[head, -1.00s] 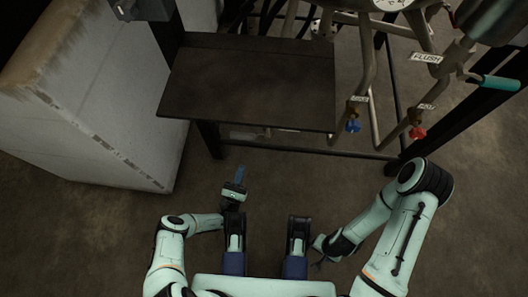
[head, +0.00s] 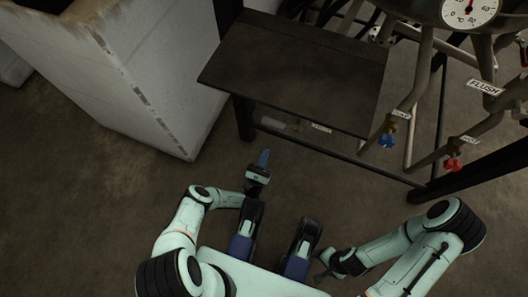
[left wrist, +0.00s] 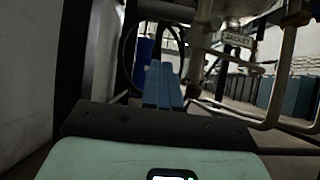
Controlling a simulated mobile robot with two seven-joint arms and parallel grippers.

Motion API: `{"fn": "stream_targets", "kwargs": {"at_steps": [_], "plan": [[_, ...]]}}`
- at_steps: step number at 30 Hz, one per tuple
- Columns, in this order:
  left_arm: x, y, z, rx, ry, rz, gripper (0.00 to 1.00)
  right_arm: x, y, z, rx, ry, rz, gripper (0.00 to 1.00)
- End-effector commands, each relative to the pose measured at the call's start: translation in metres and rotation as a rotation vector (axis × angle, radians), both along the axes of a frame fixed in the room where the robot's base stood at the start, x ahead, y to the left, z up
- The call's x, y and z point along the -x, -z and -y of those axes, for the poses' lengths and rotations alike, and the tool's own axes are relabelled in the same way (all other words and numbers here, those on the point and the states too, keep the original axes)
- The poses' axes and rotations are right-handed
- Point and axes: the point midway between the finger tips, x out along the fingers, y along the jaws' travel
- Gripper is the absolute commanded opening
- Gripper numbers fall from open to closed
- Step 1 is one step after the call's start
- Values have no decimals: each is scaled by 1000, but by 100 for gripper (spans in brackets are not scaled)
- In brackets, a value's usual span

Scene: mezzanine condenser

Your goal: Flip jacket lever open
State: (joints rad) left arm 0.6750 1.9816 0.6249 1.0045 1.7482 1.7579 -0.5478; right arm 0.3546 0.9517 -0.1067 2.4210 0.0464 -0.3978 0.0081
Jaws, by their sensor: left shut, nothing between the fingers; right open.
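A white JACKET tag (left wrist: 238,40) hangs among pipes at the upper right of the left wrist view, with a brass fitting (left wrist: 298,18) near it. In the head view, a blue-handled valve (head: 387,140) and a red-handled valve (head: 453,165) sit on pipes at the right. Their small tags are too small to read surely, so I cannot tell which is the jacket lever. My left gripper (head: 264,157) is shut and empty, low and left of both valves; its blue fingers (left wrist: 163,84) point forward. My right gripper (head: 322,274) is open near my base, away from the valves.
A dark metal table (head: 300,70) on a black frame stands ahead, left of the valves. A pale block wall (head: 150,70) is at the left. A FLUSH tag (head: 484,87) and a round gauge (head: 470,10) are at the upper right. Floor before the table is clear.

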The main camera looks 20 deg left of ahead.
Motion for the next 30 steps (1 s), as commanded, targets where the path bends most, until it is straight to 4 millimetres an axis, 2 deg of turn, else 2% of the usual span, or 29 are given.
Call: {"fn": "stream_targets", "kwargs": {"at_steps": [3,9,18,30], "plan": [[-23,-17,1,-2,2,4,0,0,0,0,0,0,0,73],[-58,-41,3,-2,2,4,0,0,0,0,0,0,0,73],[-61,-71,2,0,1,0,0,0,0,0,0,0,0,73],[-62,-75,2,-1,0,-1,0,0,0,0,0,0,0,73]]}}
